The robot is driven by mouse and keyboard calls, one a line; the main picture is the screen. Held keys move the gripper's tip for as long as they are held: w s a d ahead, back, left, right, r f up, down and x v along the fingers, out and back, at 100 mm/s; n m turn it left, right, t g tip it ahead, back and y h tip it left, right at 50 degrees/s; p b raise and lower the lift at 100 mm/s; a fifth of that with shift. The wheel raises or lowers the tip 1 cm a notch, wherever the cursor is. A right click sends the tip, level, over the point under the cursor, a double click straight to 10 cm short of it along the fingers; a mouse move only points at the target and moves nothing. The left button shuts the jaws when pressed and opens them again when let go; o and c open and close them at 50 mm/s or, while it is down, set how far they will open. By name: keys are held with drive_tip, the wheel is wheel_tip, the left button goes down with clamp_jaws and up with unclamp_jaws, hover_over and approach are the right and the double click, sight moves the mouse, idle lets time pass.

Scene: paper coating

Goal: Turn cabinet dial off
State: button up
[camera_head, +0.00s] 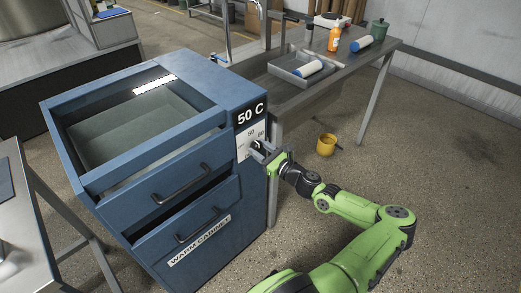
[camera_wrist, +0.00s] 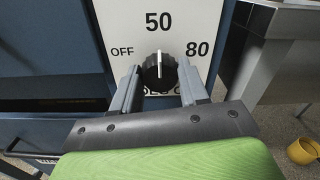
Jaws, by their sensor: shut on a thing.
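The blue warm cabinet (camera_head: 209,93) stands left of the middle in the head view, with a "50 C" sign over a white dial plate. In the wrist view the plate (camera_wrist: 190,22) reads OFF at left, 50 at top and 80 at right. The black dial (camera_wrist: 158,83) has a white line pointing straight up at 50. My gripper (camera_wrist: 160,68) has one finger on each side of the dial and is shut on it.
The cabinet's lower drawer (camera_head: 190,222) stands partly out. A metal table (camera_head: 373,57) behind holds a tray (camera_head: 283,68), an orange bottle (camera_head: 334,39) and a green container (camera_head: 379,29). A yellow mug (camera_head: 326,145) is on the floor. The floor at right is clear.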

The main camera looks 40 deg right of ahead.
drive_tip(key=shift+n, duration=0.3)
drive_tip(key=n, duration=0.6)
drive_tip(key=shift+f, duration=0.1)
drive_tip(key=n, duration=0.3)
drive_tip(key=shift+n+b, duration=0.35)
drive_tip(key=shift+n, duration=0.05)
drive_tip(key=shift+n+b, duration=0.65)
drive_tip(key=shift+n, duration=1.15)
drive_tip(key=o, duration=1.1)
drive_tip(key=shift+c, duration=0.2)
drive_tip(key=s+p, duration=0.2)
drive_tip(key=s, duration=1.3)
drive_tip(key=shift+s+d, duration=0.15)
drive_tip(key=shift+s, duration=0.2)
